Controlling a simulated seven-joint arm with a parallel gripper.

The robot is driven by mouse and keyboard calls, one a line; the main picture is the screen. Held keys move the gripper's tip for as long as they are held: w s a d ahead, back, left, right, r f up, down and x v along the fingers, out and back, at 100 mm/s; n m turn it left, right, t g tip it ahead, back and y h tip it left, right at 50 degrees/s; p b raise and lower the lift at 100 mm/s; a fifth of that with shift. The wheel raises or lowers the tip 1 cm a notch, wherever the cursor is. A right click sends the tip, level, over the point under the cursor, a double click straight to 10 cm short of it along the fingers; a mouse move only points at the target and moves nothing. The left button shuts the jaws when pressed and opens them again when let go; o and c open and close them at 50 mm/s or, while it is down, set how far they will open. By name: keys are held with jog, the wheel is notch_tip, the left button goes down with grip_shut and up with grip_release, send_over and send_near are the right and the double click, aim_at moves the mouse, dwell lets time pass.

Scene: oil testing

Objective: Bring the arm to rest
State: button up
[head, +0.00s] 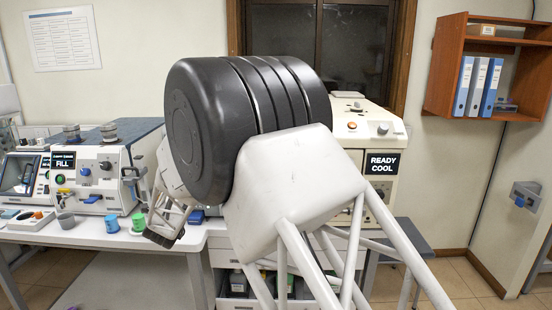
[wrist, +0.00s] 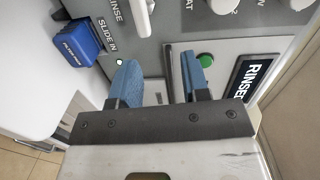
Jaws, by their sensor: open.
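My arm fills the middle of the head view. My gripper is low at its left side, near the dark end piece (head: 163,236), and the fingers are hard to make out there. In the wrist view my gripper (wrist: 161,80) shows two blue-tipped fingers spread apart with nothing between them. A blue block (wrist: 76,42) sits beside the "SLIDE IN" label. I cannot tell whether the fingertips touch the panel.
A white bench (head: 75,236) holds a machine showing "FILL" (head: 95,180), a grey cup (head: 66,220), a blue cup (head: 111,223) and a green cup (head: 138,221). A cream machine showing "READY COOL" (head: 384,172) stands behind my arm. A wooden shelf (head: 445,65) hangs at right.

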jog(key=s+d+r+n+g+y, duration=0.1)
jog(key=s+d+r+n+g, duration=0.15)
jog(key=d+r, duration=0.4)
jog(key=s+d+r+n+g+y, duration=0.1)
jog(key=s+d+r+n+y, duration=0.15)
jog(key=d, duration=0.65)
jog(key=s+d+r+n+g, duration=0.2)
jog(key=s+d+n, duration=0.1)
jog(key=s+d, duration=0.3)
jog(key=s+d+r+n+g, duration=0.1)
jog(key=s+d+r+n, duration=0.15)
jog(key=d, duration=0.45)
jog(key=s+d+f+n+g+h, duration=0.1)
jog(key=s+d+n+g, duration=0.1)
jog(key=s+d, duration=0.6)
jog(key=s+d+f+n+g+h, duration=0.2)
jog(key=s+d, duration=0.6)
jog(key=s, duration=1)
jog(key=s+d+f+n+g+h, duration=0.1)
jog(key=s+d+g, duration=0.3)
jog(key=s+d, duration=0.5)
jog(key=s+f+n, duration=0.1)
jog(key=s, duration=0.3)
jog(key=shift+h, duration=0.35)
